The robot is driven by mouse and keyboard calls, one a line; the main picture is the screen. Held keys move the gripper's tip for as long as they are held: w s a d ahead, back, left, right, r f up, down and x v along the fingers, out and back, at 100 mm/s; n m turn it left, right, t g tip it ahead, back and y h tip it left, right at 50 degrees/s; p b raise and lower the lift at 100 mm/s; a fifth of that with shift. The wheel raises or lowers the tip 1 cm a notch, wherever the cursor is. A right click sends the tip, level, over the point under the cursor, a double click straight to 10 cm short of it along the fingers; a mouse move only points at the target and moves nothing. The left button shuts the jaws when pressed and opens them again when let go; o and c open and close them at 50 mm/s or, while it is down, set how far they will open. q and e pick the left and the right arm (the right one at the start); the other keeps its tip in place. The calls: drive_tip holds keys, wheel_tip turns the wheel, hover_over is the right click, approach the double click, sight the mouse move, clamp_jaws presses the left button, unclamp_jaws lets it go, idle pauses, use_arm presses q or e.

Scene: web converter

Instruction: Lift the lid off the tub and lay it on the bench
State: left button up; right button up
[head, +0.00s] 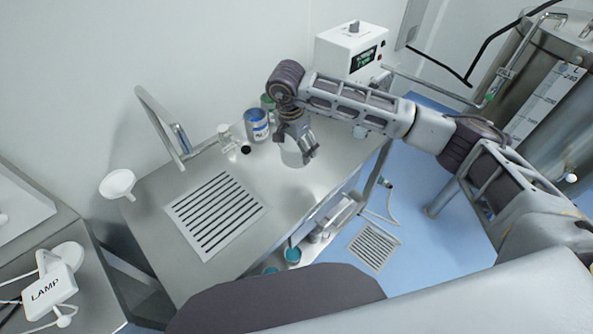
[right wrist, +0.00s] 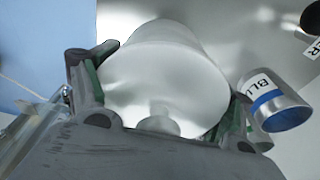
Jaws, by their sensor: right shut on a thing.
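The white tub (head: 294,157) stands on the metal bench (head: 285,205), partly hidden under my right gripper (head: 308,148). In the right wrist view the round white lid (right wrist: 165,85), with a small knob, faces the camera, and the paler tub wall (right wrist: 165,32) shows beyond it. The fingers of my right gripper (right wrist: 160,90) lie on either side of the lid, shut on it at its rim. I cannot see any gap between lid and tub. My left gripper is not in view.
A blue-banded can (head: 257,126) stands close left of the tub, with a green can (head: 267,102) behind it. A slotted grate (head: 215,212) and a white funnel (head: 118,184) are at the left. A white box with a display (head: 350,52) stands behind. Bare bench lies in front of the tub.

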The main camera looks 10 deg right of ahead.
drive_tip(key=shift+f+p, duration=0.5)
drive_tip(key=shift+f, duration=2.1)
drive_tip(key=shift+f+p, duration=0.35)
drive_tip(key=shift+f, duration=1.5)
drive_tip(key=shift+f, duration=0.2)
drive_tip(key=o, duration=1.8)
drive_tip(key=shift+s, duration=0.1)
